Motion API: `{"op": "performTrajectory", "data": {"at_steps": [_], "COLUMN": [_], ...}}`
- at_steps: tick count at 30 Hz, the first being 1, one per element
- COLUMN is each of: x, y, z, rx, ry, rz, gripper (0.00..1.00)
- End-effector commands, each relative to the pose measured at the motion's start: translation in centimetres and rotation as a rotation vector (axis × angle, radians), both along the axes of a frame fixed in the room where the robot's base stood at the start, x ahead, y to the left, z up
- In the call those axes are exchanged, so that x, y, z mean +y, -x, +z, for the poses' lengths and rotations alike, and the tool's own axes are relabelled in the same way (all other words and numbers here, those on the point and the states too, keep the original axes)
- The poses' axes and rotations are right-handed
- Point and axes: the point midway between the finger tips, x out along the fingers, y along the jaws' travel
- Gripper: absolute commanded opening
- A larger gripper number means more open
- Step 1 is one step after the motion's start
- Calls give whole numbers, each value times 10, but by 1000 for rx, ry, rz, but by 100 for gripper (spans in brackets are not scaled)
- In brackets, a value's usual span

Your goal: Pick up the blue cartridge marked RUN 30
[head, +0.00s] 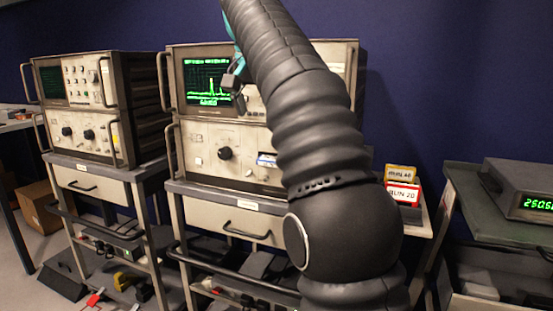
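A small blue and white piece (266,159) shows at the front of the lower instrument on the middle cart, partly hidden behind my arm. It may be the blue cartridge, but its marking is too small to read. My gripper (236,90) is in front of the green-lit screen, above and left of the blue piece and apart from it. Its dark fingers are small and seen at an angle, so I cannot tell if they are open or shut. I see nothing held in them.
A yellow cartridge (401,173) and a red cartridge marked RUN 20 (403,194) stand upright right of the middle cart's instruments. Another instrument cart (88,168) stands left. A grey device with green digits (527,190) sits on a bench at right.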

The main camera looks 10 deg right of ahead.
Motion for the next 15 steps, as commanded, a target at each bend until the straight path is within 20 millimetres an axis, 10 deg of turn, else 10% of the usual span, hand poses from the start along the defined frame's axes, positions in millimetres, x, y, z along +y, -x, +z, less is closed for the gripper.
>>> {"op": "performTrajectory", "data": {"at_steps": [15], "x": [-13], "y": [-17], "z": [-52], "rx": [1], "ry": [-1], "rz": [0], "gripper": [100]}}
